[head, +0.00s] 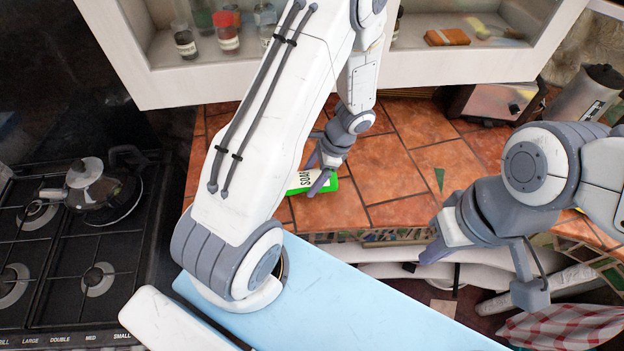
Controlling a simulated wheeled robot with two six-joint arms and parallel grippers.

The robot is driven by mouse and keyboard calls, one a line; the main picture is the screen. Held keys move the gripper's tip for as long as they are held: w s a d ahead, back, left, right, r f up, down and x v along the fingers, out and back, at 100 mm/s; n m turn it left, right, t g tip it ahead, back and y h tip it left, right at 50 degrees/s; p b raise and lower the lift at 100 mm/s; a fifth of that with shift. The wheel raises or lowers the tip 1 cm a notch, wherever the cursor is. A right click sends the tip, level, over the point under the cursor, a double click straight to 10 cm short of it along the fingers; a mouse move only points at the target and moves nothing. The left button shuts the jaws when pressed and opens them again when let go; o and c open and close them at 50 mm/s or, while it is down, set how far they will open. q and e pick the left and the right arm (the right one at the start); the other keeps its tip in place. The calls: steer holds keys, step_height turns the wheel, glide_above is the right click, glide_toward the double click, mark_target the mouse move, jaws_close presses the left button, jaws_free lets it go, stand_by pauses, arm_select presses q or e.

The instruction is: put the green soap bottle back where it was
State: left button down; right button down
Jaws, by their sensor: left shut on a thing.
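The green soap bottle (329,185) has a white label reading SOAP. It is at the front part of the terracotta-tiled counter (385,165), partly hidden behind my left arm. My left gripper (318,174) is shut on the bottle, with a finger across its label. I cannot tell whether the bottle touches the tiles. My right gripper (482,275) is open and empty, in front of the counter's front edge at the right.
A stove (40,265) with a kettle (100,190) stands at the left. An open white cabinet (470,70) with jars (227,40) hangs above the counter. A toaster (490,100) and a metal canister (585,97) stand at the back right. Tiles right of the bottle are mostly clear.

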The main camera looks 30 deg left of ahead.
arm_select(q)
steer(key=shift+f, duration=1.25)
steer(key=shift+f, duration=0.2)
jaws_free()
steer(key=shift+r, duration=0.1)
